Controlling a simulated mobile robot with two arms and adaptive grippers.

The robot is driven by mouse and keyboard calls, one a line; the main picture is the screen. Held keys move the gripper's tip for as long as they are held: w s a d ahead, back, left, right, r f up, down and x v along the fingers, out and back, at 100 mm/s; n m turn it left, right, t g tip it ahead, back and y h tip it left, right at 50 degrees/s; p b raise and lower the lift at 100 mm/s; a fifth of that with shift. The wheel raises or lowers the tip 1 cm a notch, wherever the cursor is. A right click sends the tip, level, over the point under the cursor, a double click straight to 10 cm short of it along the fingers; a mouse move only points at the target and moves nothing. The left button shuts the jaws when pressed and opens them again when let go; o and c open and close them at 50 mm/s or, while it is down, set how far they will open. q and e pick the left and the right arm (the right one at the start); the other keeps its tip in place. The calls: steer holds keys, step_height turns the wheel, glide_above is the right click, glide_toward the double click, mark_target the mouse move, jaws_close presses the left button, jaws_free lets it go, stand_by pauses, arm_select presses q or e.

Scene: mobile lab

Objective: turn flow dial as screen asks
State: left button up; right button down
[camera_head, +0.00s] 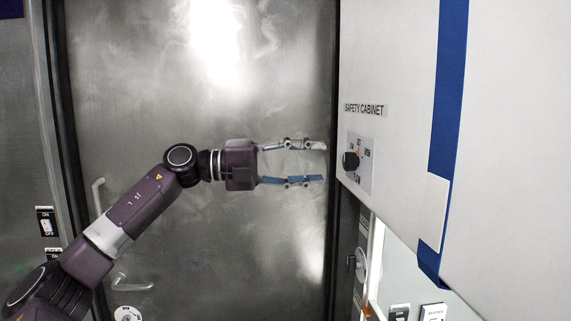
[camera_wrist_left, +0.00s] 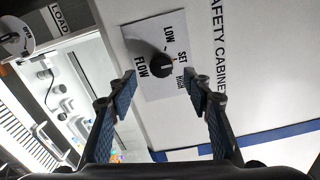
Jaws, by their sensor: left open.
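The flow dial is a small black knob (camera_head: 350,160) on a pale label plate (camera_head: 366,169) on the white safety cabinet's side. In the left wrist view the knob (camera_wrist_left: 162,66) sits on a plate marked FLOW, LOW, SET and HIGH. Its white pointer mark is small, and I cannot tell its exact setting. My left gripper (camera_head: 318,162) is open, with its fingers reaching toward the knob from the left. In the left wrist view the fingertips (camera_wrist_left: 163,80) stand either side of the knob, apart from it. No screen with a readable request shows. My right gripper is not in view.
The safety cabinet (camera_head: 400,70) fills the right, with a blue strip (camera_head: 447,100) on it. A metal door (camera_head: 210,240) with handles stands behind my left arm. Below the cabinet are another dial (camera_head: 358,264) and switches (camera_head: 433,311).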

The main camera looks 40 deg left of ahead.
arm_select(q)
steer(key=shift+v, duration=2.7)
